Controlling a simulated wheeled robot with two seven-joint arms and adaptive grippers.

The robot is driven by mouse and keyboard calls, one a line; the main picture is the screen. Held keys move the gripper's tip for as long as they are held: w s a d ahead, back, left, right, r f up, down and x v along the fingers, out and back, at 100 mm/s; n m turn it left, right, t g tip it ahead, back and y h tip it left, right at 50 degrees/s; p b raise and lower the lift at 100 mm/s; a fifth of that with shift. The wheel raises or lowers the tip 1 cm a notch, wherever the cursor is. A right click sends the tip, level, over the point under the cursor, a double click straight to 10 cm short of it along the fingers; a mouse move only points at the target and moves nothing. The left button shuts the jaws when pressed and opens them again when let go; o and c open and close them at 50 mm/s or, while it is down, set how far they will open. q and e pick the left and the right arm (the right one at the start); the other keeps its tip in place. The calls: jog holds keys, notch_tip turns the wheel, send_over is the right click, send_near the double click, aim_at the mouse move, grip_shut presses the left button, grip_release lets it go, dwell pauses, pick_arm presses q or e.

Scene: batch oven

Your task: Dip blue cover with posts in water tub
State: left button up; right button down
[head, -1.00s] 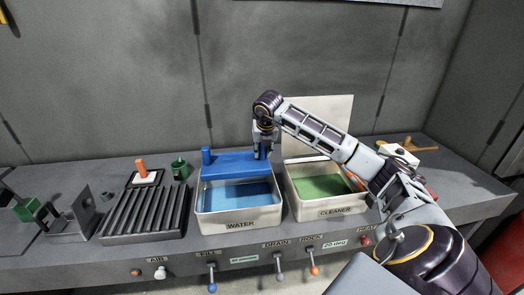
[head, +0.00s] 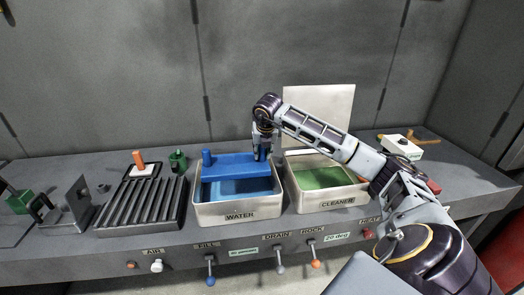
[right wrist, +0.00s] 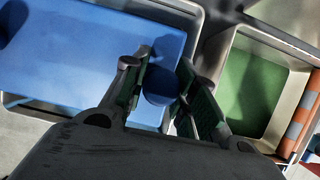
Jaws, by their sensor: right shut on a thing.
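The blue cover (head: 235,168) is a flat plate with upright posts. A post (head: 207,157) stands free at its left end. My right gripper (head: 261,155) is shut on the post at the right end, which also shows between the fingers in the right wrist view (right wrist: 158,88). The cover is over the back part of the water tub (head: 238,209), a pale box labelled WATER with blue water in it. I cannot tell whether the cover's underside touches the water. My left gripper is not in view.
The cleaner tub (head: 328,198) with green liquid stands right of the water tub, a raised lid (head: 318,113) behind it. A ribbed rack (head: 145,205) is at left. Levers, such as the blue one (head: 210,270), line the bench front.

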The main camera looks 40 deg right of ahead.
aim_at(263, 161)
jog(key=shift+f+b, duration=2.25)
jog(key=shift+f, duration=0.8)
jog(key=shift+f+b, duration=0.45)
jog(key=shift+f, duration=0.2)
jog(key=shift+f+b, duration=0.3)
jog(key=shift+f, duration=0.1)
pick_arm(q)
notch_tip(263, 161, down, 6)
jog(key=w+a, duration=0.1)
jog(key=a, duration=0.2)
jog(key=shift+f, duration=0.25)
pick_arm(e)
jog(key=shift+f, duration=0.1)
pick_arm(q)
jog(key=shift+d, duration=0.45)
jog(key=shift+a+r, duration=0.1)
